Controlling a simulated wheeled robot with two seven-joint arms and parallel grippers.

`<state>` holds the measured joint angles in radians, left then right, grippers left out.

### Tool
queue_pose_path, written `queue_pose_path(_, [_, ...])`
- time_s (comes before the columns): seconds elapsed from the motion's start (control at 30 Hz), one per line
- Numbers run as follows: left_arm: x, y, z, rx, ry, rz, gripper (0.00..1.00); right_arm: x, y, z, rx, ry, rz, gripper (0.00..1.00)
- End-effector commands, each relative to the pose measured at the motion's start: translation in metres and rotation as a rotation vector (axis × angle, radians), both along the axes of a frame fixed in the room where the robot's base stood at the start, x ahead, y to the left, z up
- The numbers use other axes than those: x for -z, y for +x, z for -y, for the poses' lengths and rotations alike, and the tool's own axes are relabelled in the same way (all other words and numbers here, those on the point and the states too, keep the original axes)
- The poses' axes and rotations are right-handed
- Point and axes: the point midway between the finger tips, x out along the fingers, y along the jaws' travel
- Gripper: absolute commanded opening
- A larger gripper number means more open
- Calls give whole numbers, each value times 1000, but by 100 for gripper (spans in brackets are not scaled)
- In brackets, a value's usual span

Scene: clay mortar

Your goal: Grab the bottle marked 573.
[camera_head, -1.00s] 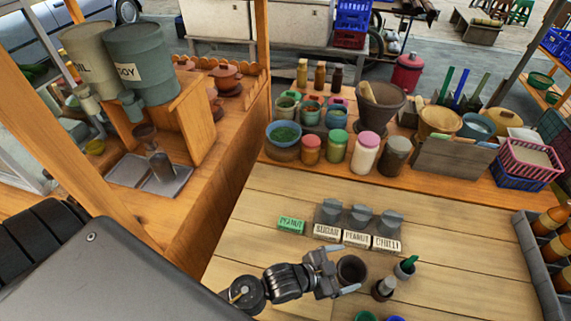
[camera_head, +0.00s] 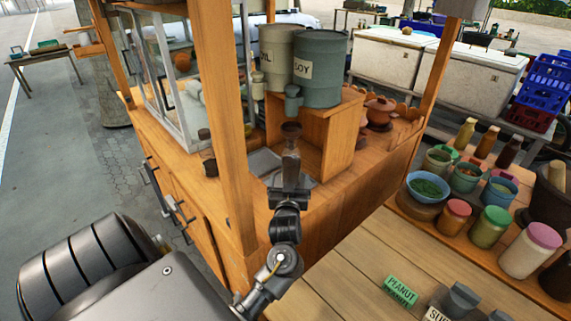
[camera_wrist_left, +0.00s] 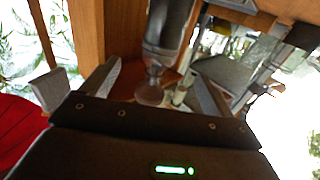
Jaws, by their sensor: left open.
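I can read no 573 mark in either view. My left gripper (camera_head: 289,188) is at the wooden stall, in front of a clear, narrow-topped bottle-like vessel (camera_head: 291,160). A brown funnel-like piece (camera_head: 291,128) sits just above the vessel. In the left wrist view, the left gripper (camera_wrist_left: 155,88) has its fingers spread wide. A dark grey cylinder (camera_wrist_left: 168,25) with a narrow clear neck and a rounded end shows between and beyond them. I cannot tell whether the fingers touch it. My right gripper is not in view.
OIL (camera_head: 274,58) and SOY (camera_head: 320,68) drums stand on a wooden stand (camera_head: 335,140) behind the gripper. A wooden post (camera_head: 230,130) rises close on the left. Sauce bottles (camera_head: 487,141) and jars stand at the right. The plank table (camera_head: 350,270) has free room in front.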

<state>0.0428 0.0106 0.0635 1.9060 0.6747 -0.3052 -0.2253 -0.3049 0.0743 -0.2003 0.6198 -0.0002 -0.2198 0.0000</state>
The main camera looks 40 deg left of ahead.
Motion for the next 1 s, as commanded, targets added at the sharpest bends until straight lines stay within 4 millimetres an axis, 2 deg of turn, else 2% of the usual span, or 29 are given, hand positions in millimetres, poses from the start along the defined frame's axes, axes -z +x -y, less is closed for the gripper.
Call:
queue_pose_path(0.23, [-2, 29, -26, -1, 3, -1, 87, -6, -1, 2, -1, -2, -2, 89])
queue_pose_path(0.57, [-2, 40, -36, 0, 2, -1, 87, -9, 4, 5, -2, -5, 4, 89])
queue_pose_path(0.77, [-5, 62, -55, 0, 4, -3, 87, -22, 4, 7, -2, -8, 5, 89])
queue_pose_path(1.0, [-2, 77, -67, 1, 1, -2, 87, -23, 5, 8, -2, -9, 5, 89])
